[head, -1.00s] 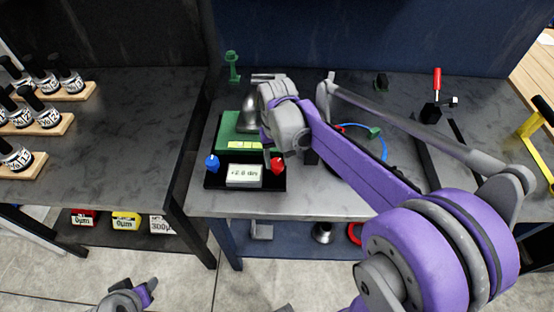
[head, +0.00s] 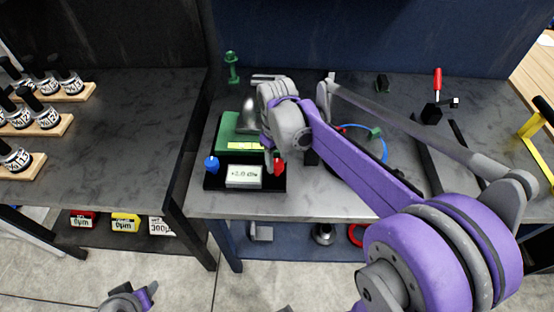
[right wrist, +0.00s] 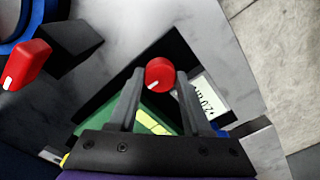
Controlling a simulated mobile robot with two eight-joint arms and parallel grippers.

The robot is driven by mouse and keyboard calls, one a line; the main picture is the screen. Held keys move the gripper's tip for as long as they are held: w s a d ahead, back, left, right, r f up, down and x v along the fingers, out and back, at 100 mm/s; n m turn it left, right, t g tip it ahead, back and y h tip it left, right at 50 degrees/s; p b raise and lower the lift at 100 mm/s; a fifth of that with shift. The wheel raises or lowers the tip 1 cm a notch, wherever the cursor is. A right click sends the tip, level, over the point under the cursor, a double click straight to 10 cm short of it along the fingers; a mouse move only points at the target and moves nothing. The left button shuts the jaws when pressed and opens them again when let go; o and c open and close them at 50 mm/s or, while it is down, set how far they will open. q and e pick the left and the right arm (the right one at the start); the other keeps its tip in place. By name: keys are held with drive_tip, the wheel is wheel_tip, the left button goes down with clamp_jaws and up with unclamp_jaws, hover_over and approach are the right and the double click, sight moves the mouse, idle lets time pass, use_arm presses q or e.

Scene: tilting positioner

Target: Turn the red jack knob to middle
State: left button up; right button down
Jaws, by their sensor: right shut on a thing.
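The red jack knob (head: 280,167) sits at the right front of the black-based device (head: 213,184). In the right wrist view the knob (right wrist: 159,71) is round and red with a white mark pointing toward the lower left. My right gripper (head: 272,160) is at the knob; in the wrist view its two fingers (right wrist: 160,80) stand on either side of it, shut on it. The small display (head: 243,176) appears to read about +2.0 div. A blue knob (head: 211,165) is at the device's left front. My left gripper (head: 142,296) is at the bottom edge, its jaws unclear.
A silver dome (head: 249,118) stands on the device behind its green plate (head: 229,131). A red-handled tool (head: 437,85) stands farther right. Bottles on wooden racks (head: 45,125) fill the left table's far-left side.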

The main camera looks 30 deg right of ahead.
sight(277, 163)
drive_tip(key=shift+c, duration=1.7)
unclamp_jaws()
wheel_tip(277, 163, up, 11)
drive_tip(key=shift+p, duration=0.35)
drive_tip(key=shift+f, duration=0.1)
drive_tip(key=s+a+f+m+t, duration=0.1)
drive_tip(key=s+a+f+t, duration=0.1)
drive_tip(key=s+f, duration=0.4)
drive_tip(key=s+a+f+m+t, duration=0.1)
drive_tip(key=s+a+f+t, duration=0.2)
drive_tip(key=s+f, duration=0.4)
drive_tip(key=shift+s+a+m+t, duration=0.3)
drive_tip(key=shift+s+a, duration=0.35)
drive_tip(key=shift+a, duration=0.25)
